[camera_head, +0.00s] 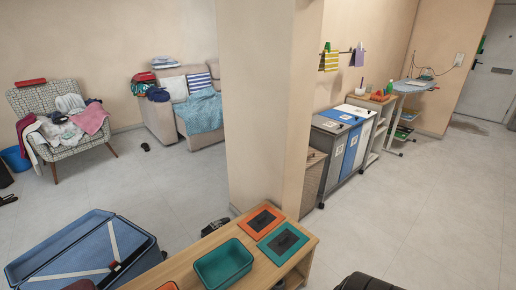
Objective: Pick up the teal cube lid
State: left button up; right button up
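A teal square lid (283,244) with a dark centre panel lies flat on the right part of a wooden bench top (190,262). An orange lid (262,220) with a similar dark panel lies just behind it, to its upper left. An open teal bin (223,266) stands on the bench to the left of the teal lid. It looks empty. Neither of my grippers can be made out in the head view.
An open blue suitcase (82,252) is at the lower left. A beige pillar (262,110) rises behind the bench. Grey, blue and white cabinets (343,150) line the right wall. A clothes-laden armchair (60,120) stands far left.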

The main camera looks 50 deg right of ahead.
aim_at(280, 246)
jog(key=z, duration=0.5)
jog(key=l+z, duration=0.1)
jog(key=z, duration=0.85)
jog(key=l+z, duration=0.1)
jog(key=z, duration=0.35)
